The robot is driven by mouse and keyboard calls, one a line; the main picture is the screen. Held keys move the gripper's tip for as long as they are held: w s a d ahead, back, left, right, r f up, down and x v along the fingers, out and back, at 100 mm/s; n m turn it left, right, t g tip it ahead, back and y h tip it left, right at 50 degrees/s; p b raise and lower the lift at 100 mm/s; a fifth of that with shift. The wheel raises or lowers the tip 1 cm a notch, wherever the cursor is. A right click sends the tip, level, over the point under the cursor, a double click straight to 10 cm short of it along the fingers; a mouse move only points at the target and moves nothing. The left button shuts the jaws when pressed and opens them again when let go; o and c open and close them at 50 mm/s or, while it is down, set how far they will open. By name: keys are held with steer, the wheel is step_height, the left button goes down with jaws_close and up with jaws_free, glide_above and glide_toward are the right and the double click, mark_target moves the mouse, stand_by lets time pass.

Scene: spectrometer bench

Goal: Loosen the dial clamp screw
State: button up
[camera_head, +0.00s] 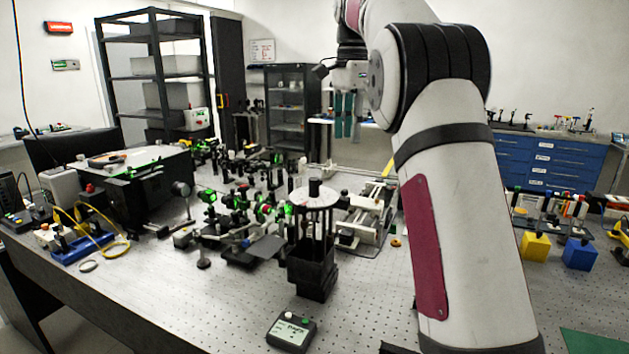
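A black upright instrument (313,262) stands on the perforated bench, with a pale round plate (328,197) like a dial on top and a dark knob (314,187) at its centre. I cannot make out a clamp screw on it. My gripper (345,132) hangs with its teal fingers pointing down, above and behind the instrument in the picture, apart from it. Nothing shows between the fingers, but their spacing is too small to judge. My large white arm covers the right middle of the view.
A small control box (291,331) lies in front of the instrument. Optics with green light (240,205) crowd the bench to the left. A metal rail stage (365,213) stands behind right. Yellow (535,246) and blue (579,254) blocks are at right. The front bench is mostly clear.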

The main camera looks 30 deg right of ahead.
mark_target(345, 190)
steer(key=shift+m, duration=0.3)
steer(key=f+p, duration=0.1)
steer(key=f, duration=0.3)
steer(key=f+p, duration=0.1)
steer(key=f, duration=0.4)
steer(key=w+f, duration=0.1)
steer(key=f, duration=0.4)
steer(key=shift+w+d+f+p, duration=0.1)
steer(key=shift+d+p, duration=0.05)
steer(key=shift+p, duration=0.25)
